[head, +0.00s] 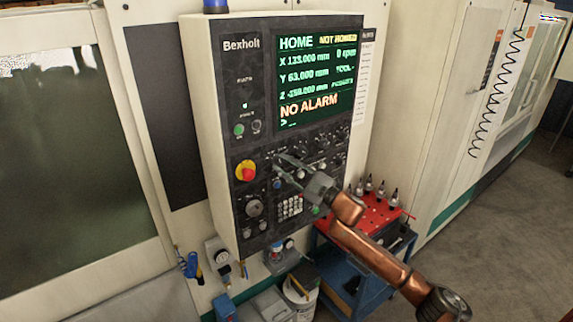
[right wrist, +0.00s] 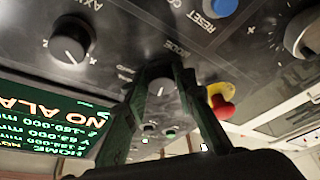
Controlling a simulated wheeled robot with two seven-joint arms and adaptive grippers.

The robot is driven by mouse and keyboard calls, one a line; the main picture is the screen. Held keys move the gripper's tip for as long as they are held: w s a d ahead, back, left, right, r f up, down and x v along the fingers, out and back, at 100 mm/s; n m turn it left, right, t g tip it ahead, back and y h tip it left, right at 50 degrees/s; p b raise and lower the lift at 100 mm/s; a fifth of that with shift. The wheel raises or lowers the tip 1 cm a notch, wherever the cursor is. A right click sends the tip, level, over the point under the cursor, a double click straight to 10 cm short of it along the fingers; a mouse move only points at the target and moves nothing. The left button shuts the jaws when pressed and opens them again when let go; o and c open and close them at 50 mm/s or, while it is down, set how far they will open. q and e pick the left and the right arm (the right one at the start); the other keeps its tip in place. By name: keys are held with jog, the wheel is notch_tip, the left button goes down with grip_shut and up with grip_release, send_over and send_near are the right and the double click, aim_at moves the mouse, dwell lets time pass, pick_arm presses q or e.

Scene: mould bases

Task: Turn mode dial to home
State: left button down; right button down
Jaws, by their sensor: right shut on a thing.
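The control panel (head: 238,140) of the machine faces me, and its screen (head: 318,75) reads HOME, NOT HOMED and NO ALARM. My right gripper (head: 279,163) reaches the panel from the lower right, its fingers at the panel's middle. My left gripper is not in view.
A red emergency stop (head: 248,174) on a yellow base sits just left of the fingers. A keypad (head: 289,208) and another dial (head: 254,208) are below. A blue cart with a red top (head: 352,222) stands right of the panel. Another knob (right wrist: 70,50) is close by.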

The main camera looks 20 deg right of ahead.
jog(key=shift+r, duration=0.3)
jog(key=c, duration=1.6)
grip_release()
jog(key=shift+s, duration=0.1)
jog(key=shift+f, duration=0.15)
jog(key=shift+d+f, duration=0.1)
jog(key=v, duration=1.1)
jog(key=shift+s+d, duration=0.25)
jog(key=shift+s, duration=0.05)
